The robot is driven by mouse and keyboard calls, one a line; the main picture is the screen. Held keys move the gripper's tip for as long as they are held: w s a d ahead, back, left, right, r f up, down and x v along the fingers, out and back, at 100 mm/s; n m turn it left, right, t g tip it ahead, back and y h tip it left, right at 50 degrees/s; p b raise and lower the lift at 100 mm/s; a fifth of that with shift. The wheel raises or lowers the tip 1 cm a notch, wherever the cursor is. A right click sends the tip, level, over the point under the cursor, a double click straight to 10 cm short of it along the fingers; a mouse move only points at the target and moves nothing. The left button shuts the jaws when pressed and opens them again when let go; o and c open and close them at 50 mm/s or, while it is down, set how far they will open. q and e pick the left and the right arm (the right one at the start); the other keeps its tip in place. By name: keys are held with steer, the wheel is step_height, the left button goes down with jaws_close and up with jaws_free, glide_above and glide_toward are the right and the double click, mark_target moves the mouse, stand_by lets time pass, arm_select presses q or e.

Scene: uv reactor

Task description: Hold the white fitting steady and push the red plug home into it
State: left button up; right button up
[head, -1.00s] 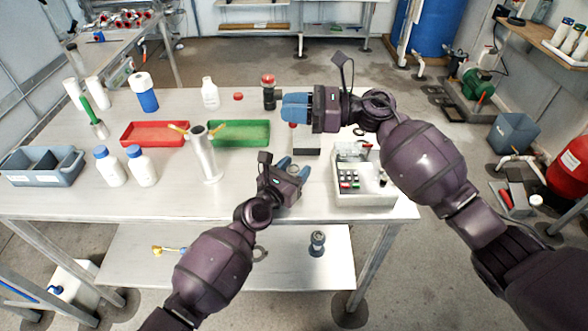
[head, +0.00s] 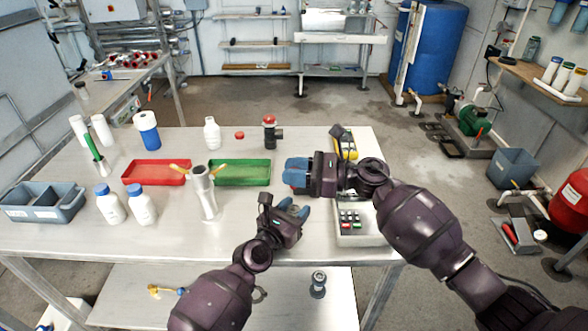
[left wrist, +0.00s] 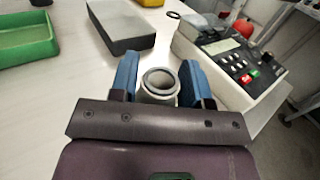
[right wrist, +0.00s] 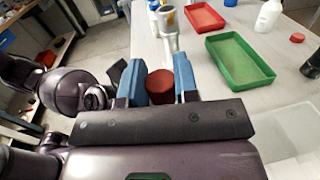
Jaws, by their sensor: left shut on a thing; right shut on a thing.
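My left gripper (head: 294,208) is low over the front of the table. In the left wrist view (left wrist: 160,80) its blue fingers are shut on the white fitting (left wrist: 158,84), a short tube with its round open mouth showing. My right gripper (head: 297,173) is just beyond and above the left one in the head view. In the right wrist view (right wrist: 160,84) its blue fingers are shut on the red plug (right wrist: 160,87). In the head view the fingers hide the plug and fitting, so I cannot tell whether they touch.
A white control box (head: 360,238) with coloured buttons stands right of the grippers. A green tray (head: 240,184), a red tray (head: 157,184) and a grey stand (head: 207,200) are to the left. White bottles (head: 110,207) stand further left.

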steer(key=shift+f, duration=2.85)
steer(key=shift+f, duration=1.3)
steer(key=shift+r, duration=0.15)
steer(key=shift+r, duration=0.7)
steer(key=shift+f, duration=0.8)
stand_by(1.0)
steer(key=o, duration=1)
steer(key=shift+s+f, duration=0.1)
steer(key=shift+f, duration=0.05)
steer(key=shift+o, duration=0.2)
steer(key=d, duration=0.8)
steer(key=s+d, duration=0.1)
steer(key=d, duration=0.3)
steer(key=shift+s+r, duration=0.1)
steer(key=shift+r, duration=0.2)
